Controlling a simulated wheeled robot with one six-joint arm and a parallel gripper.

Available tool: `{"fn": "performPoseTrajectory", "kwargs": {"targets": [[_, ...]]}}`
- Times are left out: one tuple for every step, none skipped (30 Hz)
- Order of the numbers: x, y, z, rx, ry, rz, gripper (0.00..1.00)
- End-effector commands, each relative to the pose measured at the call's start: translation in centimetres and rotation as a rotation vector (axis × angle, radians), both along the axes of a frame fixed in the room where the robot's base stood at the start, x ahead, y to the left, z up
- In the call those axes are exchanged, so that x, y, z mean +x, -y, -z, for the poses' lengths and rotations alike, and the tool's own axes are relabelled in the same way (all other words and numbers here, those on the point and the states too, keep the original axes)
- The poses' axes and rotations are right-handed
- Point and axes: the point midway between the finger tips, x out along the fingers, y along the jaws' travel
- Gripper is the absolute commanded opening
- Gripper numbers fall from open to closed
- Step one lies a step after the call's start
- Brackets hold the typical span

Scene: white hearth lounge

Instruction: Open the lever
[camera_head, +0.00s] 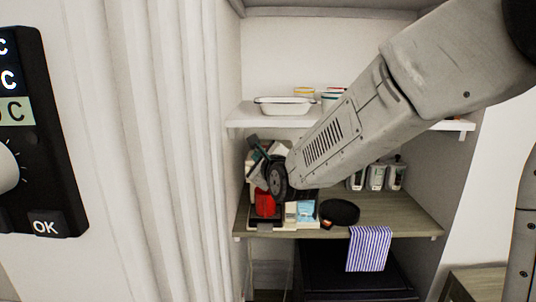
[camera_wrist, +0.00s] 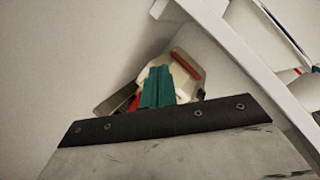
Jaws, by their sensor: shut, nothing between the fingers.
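My gripper (camera_wrist: 158,72) shows as two teal fingers pressed together, with nothing between them. A small cream-white appliance (camera_wrist: 197,78) with a red bar (camera_wrist: 187,64) lies just beyond the fingers in the wrist view; the bar may be the lever, but I cannot be sure. In the head view the appliance (camera_head: 255,171) is mostly hidden by my wrist, with a red part (camera_head: 265,204) below. I cannot tell whether the fingers touch it.
A white upper shelf (camera_head: 240,117) holds a white dish (camera_head: 284,105) and cups. The wooden lower shelf (camera_head: 410,222) holds a black pan (camera_head: 339,212), canisters (camera_head: 376,177) and a striped cloth (camera_head: 369,248). A white fluted wall (camera_head: 160,150) stands close on the left.

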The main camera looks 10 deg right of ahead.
Motion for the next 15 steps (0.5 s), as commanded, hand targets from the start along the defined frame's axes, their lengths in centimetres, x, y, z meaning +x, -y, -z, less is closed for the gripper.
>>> {"fn": "performPoseTrajectory", "kwargs": {"targets": [[-0.6,-1.3,1.6,0.149,0.012,0.042,0.0],[-0.9,-1.5,2.2,0.245,0.028,0.078,0.0],[-1.5,-1.6,3.0,0.362,0.052,0.128,0.0],[-2.0,-1.6,3.5,0.441,0.072,0.163,0.0],[-2.5,-1.6,4.1,0.512,0.092,0.197,0.0],[-3.2,-1.4,4.7,0.595,0.122,0.238,0.0],[-3.8,-1.1,5.1,0.648,0.143,0.266,0.0],[-4.3,-1.0,5.4,0.692,0.165,0.29,0.0],[-4.9,-0.7,5.8,0.74,0.19,0.317,0.0],[-5.3,-0.5,6.0,0.768,0.206,0.333,0.0],[-5.6,-0.3,6.1,0.79,0.221,0.345,0.0],[-5.9,-0.1,6.3,0.812,0.236,0.359,0.0],[-5.9,0.0,6.3,0.822,0.243,0.365,0.0],[-5.9,0.1,6.3,0.83,0.249,0.368,0.0],[-5.7,0.2,6.3,0.835,0.253,0.372,0.0]]}}
